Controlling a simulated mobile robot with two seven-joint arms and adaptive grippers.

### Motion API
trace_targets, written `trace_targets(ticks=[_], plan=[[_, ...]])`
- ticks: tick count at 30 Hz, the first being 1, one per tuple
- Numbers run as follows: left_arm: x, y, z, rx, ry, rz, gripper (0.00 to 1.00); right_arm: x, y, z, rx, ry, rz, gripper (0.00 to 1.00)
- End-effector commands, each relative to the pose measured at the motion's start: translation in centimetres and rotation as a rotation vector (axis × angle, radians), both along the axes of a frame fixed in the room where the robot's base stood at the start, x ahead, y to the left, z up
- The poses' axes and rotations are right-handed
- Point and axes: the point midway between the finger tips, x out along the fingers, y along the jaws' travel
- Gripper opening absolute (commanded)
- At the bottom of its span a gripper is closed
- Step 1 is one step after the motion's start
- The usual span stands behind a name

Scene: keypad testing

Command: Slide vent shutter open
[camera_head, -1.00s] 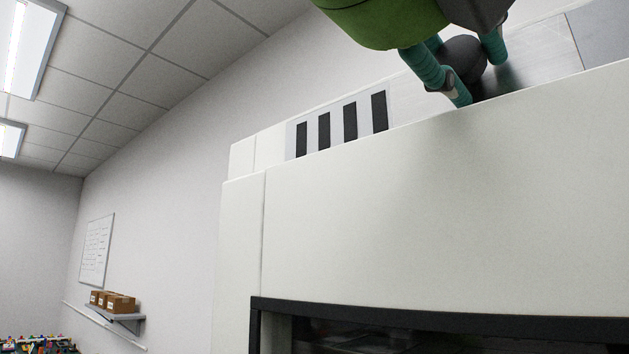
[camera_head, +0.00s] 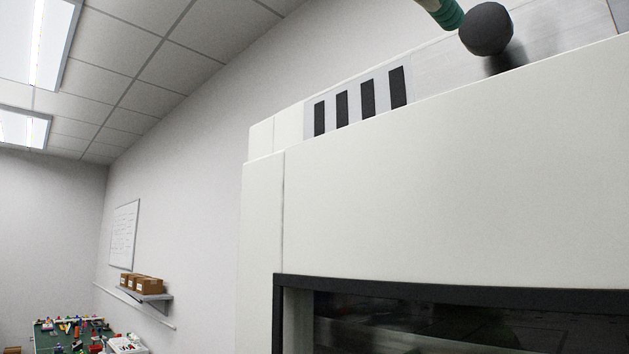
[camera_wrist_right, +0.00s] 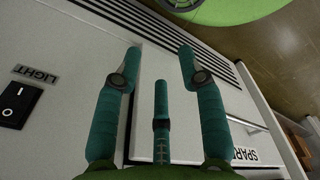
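The vent (camera_head: 357,101) is a pale panel with several dark upright slots, on the face set back above the white cabinet front. A dark round knob (camera_head: 486,28) stands out from the silvery metal strip (camera_head: 432,66) to the right of the slots. One teal finger, seemingly of my left gripper (camera_head: 443,12), shows at the top edge, beside the knob's upper left. I cannot tell if it touches; the rest of that gripper is out of frame. In the right wrist view my right gripper (camera_wrist_right: 158,70) has its teal fingers spread, with nothing held between them.
The white cabinet (camera_head: 460,180) fills the right side, with a dark-framed window (camera_head: 470,320) below. The right wrist view shows a black rocker switch (camera_wrist_right: 18,104) under a LIGHT label, a SPARE label (camera_wrist_right: 245,155) and a dark grille. A shelf with boxes (camera_head: 142,283) hangs far left.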

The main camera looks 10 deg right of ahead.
Motion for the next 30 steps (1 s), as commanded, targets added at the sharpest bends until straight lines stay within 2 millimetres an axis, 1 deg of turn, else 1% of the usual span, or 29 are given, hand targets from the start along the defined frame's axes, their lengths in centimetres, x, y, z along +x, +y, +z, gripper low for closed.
trace_targets(ticks=[1, 3, 6, 9, 13, 30], plan=[[-0.7, 0.9, 0.1, -0.002, -0.003, 0.001, 0.43, 0.0, 0.0, 0.0, 0.001, -0.001, 0.0, 0.4], [-1.5, 1.8, 0.1, -0.002, -0.003, 0.0, 0.43, 0.0, 0.1, 0.0, 0.001, -0.001, 0.0, 0.4], [-2.2, 2.8, 0.1, -0.002, 0.0, 0.0, 0.43, 0.1, 0.1, 0.0, 0.001, -0.001, 0.0, 0.4], [-2.7, 3.3, 0.0, -0.001, -0.001, -0.001, 0.43, 0.1, 0.1, 0.0, 0.001, -0.001, 0.0, 0.4], [-2.9, 3.6, 0.0, 0.0, 0.0, 0.0, 0.43, 0.1, 0.1, 0.0, 0.001, -0.001, 0.0, 0.4], [-2.9, 3.6, 0.0, -0.001, -0.001, -0.001, 0.43, 0.1, 0.1, 0.0, 0.0, -0.002, 0.0, 0.4]])
